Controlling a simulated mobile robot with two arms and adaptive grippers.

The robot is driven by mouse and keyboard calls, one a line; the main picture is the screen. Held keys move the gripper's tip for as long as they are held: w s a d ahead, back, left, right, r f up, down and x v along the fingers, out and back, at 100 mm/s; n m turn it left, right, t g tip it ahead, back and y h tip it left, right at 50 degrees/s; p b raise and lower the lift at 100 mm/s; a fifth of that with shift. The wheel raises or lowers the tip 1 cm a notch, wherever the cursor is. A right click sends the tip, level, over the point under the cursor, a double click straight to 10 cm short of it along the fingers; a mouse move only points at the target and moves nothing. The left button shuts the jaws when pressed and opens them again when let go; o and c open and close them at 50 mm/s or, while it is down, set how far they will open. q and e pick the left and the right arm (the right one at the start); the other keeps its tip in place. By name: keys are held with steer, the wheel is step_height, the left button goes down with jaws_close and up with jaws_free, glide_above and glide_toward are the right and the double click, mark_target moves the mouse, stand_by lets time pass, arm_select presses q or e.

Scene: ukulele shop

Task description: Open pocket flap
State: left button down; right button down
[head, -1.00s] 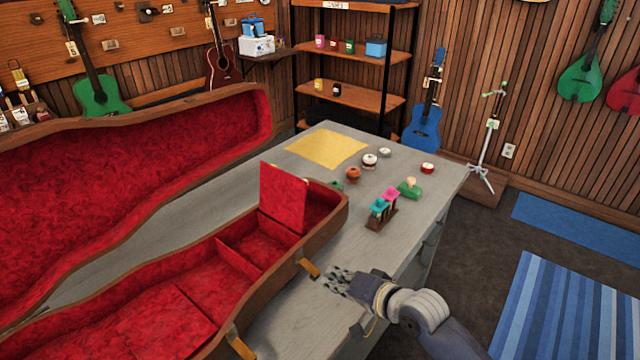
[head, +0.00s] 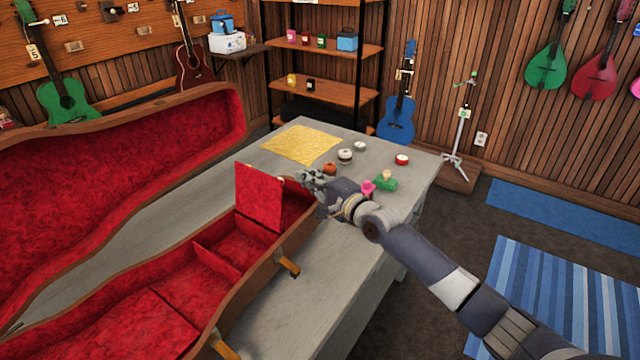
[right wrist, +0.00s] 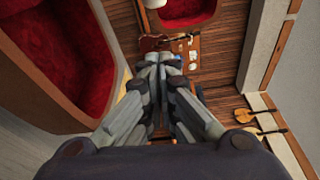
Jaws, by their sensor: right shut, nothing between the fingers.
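A red plush pocket flap (head: 259,197) stands raised, nearly upright, over the far compartment of the open instrument case (head: 236,309). The case has a brown rim and red lining, and its lid (head: 120,150) leans open at the left. My right gripper (head: 308,178) is beyond the flap to its right, above the table near the case's far end. It is shut and empty, apart from the flap. In the right wrist view its fingers (right wrist: 160,62) are together, with red lining showing at the left and top. My left gripper is not in view.
The grey table (head: 330,262) carries a yellow cloth (head: 301,144), small round jars (head: 345,156), a red-topped tin (head: 402,160) and a green item (head: 386,183) beyond my right arm. Brass latches (head: 288,266) stick out from the case's near side. Shelves stand behind.

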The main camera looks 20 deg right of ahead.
steer(key=a+p, duration=0.3)
steer(key=shift+s+a+r, duration=0.2)
steer(key=shift+s+a, duration=0.15)
steer(key=shift+p, duration=0.3)
steer(key=shift+s+a+r+n+p, duration=0.3)
steer(key=shift+s+a+p, duration=0.1)
steer(key=shift+a+p, duration=0.15)
steer(key=shift+s+a+r+n+p, duration=0.3)
steer(key=shift+s+a+p, duration=0.1)
steer(key=shift+a, duration=0.2)
steer(key=shift+w+d, duration=0.1)
